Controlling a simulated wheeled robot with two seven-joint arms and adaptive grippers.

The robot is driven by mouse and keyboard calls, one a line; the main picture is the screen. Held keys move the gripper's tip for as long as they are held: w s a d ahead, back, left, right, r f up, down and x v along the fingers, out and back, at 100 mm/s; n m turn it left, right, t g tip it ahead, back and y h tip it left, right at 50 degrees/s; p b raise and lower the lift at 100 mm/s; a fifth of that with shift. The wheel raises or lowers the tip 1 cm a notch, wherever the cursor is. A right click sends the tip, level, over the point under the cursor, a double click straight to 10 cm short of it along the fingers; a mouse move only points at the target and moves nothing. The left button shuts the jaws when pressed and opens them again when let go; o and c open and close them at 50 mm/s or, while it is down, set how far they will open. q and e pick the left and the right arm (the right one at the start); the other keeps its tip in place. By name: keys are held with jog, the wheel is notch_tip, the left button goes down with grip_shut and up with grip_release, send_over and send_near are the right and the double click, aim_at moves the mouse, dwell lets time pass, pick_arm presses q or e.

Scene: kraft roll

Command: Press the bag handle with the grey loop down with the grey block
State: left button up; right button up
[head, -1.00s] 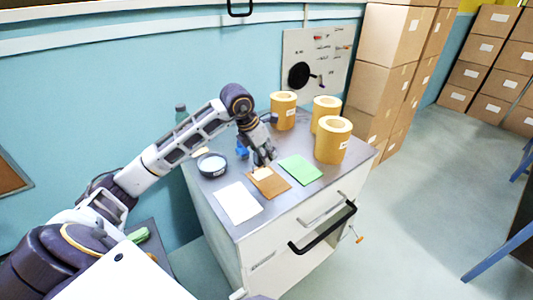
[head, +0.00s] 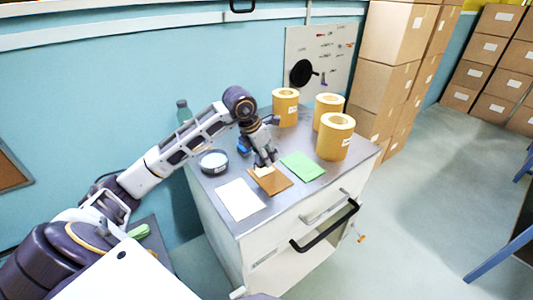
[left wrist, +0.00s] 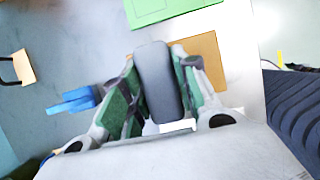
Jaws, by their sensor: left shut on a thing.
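My left gripper (head: 264,164) points down over the brown sheet (head: 280,183) on the cabinet top. It is shut on the grey block (left wrist: 158,80), a dark rounded piece between its green-padded fingers in the left wrist view. A small cream patch (head: 262,172) lies on the brown sheet's back-left part, right at the fingertips. I cannot tell whether the block touches it, and I cannot make out a grey loop on it. The brown sheet also shows behind the block in the left wrist view (left wrist: 205,60). My right gripper is out of view.
A green sheet (head: 303,166) and a white sheet (head: 240,199) lie either side of the brown one. A dark round dish (head: 213,162) stands left; several yellow rolls (head: 335,137) stand back right. A blue object (left wrist: 75,100) is close by the gripper.

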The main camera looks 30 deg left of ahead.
aim_at(266, 173)
pick_arm(q)
jog(key=shift+f+b, duration=0.55)
jog(key=shift+f, duration=0.6)
jog(key=shift+f+b, duration=0.4)
jog(key=shift+f, duration=0.25)
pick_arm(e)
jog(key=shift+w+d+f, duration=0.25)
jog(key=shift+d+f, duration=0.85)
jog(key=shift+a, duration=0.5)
pick_arm(q)
jog(key=shift+f, duration=0.3)
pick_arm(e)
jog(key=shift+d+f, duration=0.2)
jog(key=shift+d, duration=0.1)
pick_arm(q)
jog(key=shift+f+b, duration=0.3)
jog(key=shift+b, duration=0.2)
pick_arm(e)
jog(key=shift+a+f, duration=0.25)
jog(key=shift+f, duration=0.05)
pick_arm(q)
jog(key=shift+f, duration=0.15)
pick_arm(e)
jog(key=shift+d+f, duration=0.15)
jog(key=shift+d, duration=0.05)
